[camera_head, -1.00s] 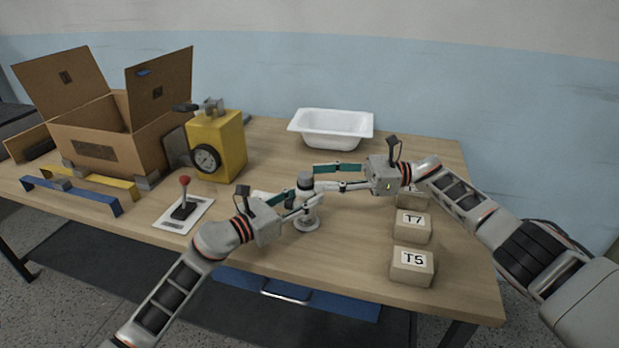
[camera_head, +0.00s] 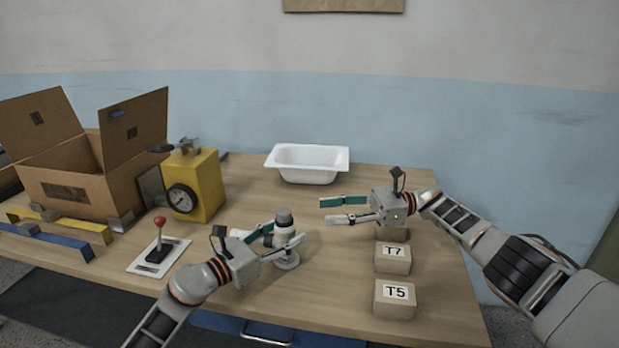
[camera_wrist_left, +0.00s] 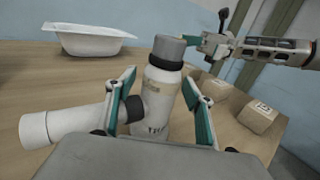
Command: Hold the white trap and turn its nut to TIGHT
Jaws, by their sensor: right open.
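The white trap (camera_head: 287,257) stands upright near the table's middle, with a grey nut (camera_head: 284,216) on top. In the left wrist view the trap (camera_wrist_left: 160,95) has a white side pipe (camera_wrist_left: 68,124) reaching left. Dark lettering low on its body is partly hidden. My left gripper (camera_head: 279,238) is shut on the trap's body, with one teal-padded finger on each side in the wrist view (camera_wrist_left: 160,85). My right gripper (camera_head: 335,210) is open and empty, right of the nut and apart from it.
A white tub (camera_head: 308,163) sits at the back. Blocks marked T7 (camera_head: 393,259) and T5 (camera_head: 395,299) stand at the right. A red-knobbed lever (camera_head: 160,240), a yellow gauge box (camera_head: 197,185) and an open carton (camera_head: 68,192) are at the left.

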